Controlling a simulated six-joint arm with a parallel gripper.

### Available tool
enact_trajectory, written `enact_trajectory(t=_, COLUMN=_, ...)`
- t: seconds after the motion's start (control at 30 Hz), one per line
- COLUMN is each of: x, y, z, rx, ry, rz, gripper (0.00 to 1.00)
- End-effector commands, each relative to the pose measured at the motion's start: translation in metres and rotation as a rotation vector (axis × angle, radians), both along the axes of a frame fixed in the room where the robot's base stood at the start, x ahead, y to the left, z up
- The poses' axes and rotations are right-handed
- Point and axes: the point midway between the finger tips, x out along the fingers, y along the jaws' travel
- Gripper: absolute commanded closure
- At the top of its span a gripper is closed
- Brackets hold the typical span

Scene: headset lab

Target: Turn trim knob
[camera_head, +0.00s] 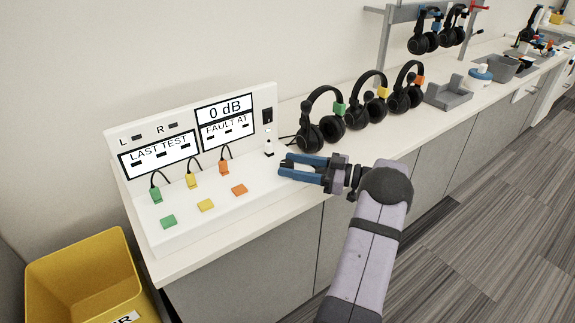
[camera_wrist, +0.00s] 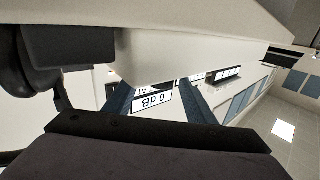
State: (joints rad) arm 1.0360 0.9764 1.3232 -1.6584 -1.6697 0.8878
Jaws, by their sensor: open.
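The white test panel (camera_head: 190,205) stands at the left end of the counter, with a display (camera_head: 225,108) reading "0 dB". My gripper (camera_head: 285,167) is at the right end of its base, fingers pointing left and spread apart. A small white round shape (camera_head: 304,168) shows between the blue fingers and may be the trim knob; the fingers partly hide it. Whether they touch it I cannot tell. In the wrist view my gripper (camera_wrist: 155,92) has both fingers apart, with the "0 dB" display (camera_wrist: 152,100) upside down beyond them and a large pale surface close above.
Green, yellow and orange plugs with cables (camera_head: 191,180) sit on the panel. A small white post (camera_head: 268,148) stands just behind my gripper. Several black headsets (camera_head: 322,122) stand to its right, then a grey tray (camera_head: 449,94). A yellow bin (camera_head: 85,280) is at the lower left.

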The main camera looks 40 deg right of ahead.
Motion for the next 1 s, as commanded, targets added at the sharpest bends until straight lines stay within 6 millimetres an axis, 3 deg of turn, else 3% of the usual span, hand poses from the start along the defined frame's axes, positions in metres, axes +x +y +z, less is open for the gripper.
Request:
enact_trajectory(t=0.4, x=-0.039, y=-0.031, z=-0.001, rx=0.001, ry=0.001, rz=-0.001, gripper=0.5)
enact_trajectory(t=0.83, x=-0.042, y=-0.033, z=0.0, rx=-0.002, ry=0.0, rz=0.0, gripper=0.5)
enact_trajectory(t=1.0, x=-0.038, y=-0.035, z=0.01, rx=-0.067, ry=-0.034, rz=-0.019, gripper=0.5)
